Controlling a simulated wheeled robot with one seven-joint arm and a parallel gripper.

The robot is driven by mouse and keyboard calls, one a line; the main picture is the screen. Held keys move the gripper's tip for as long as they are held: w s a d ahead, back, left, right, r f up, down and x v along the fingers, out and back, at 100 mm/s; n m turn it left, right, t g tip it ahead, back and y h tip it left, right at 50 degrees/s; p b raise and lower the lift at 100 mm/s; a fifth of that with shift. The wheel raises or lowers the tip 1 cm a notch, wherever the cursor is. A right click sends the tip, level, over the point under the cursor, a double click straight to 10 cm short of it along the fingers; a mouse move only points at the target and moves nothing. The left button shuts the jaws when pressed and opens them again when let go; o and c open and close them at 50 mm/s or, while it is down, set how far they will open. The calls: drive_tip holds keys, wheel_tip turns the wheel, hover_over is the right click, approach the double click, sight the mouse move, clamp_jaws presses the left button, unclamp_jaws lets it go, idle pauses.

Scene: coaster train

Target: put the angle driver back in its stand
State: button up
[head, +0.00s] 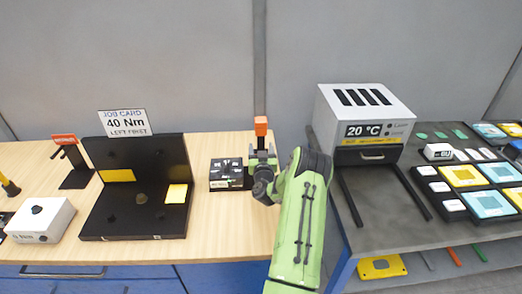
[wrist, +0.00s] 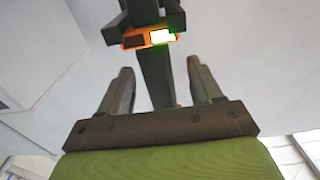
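The angle driver (head: 261,126) appears upright in the head view, an orange block topping a dark body. In the wrist view its orange band with a lit display (wrist: 150,38) and its dark shaft (wrist: 155,78) show between the fingers. The fingers also show in the wrist view (wrist: 160,80). A black stand (head: 76,178) with an orange label stands at the left of the wooden table; its holder looks empty.
A black panel with a job card (head: 125,122) stands between the stand and my gripper. A small black box (head: 227,176) lies just left of my gripper. A white box (head: 42,220) is at the left front. A grey oven-like unit (head: 365,115) stands on the right bench.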

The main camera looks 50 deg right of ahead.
drive_tip(key=shift+f, duration=0.3)
drive_tip(key=b+v, duration=1.5)
drive_tip(key=b, duration=0.2)
drive_tip(key=shift+s+a+r+b, duration=0.25)
drive_tip(key=shift+r+b, duration=0.05)
drive_tip(key=shift+b, duration=0.1)
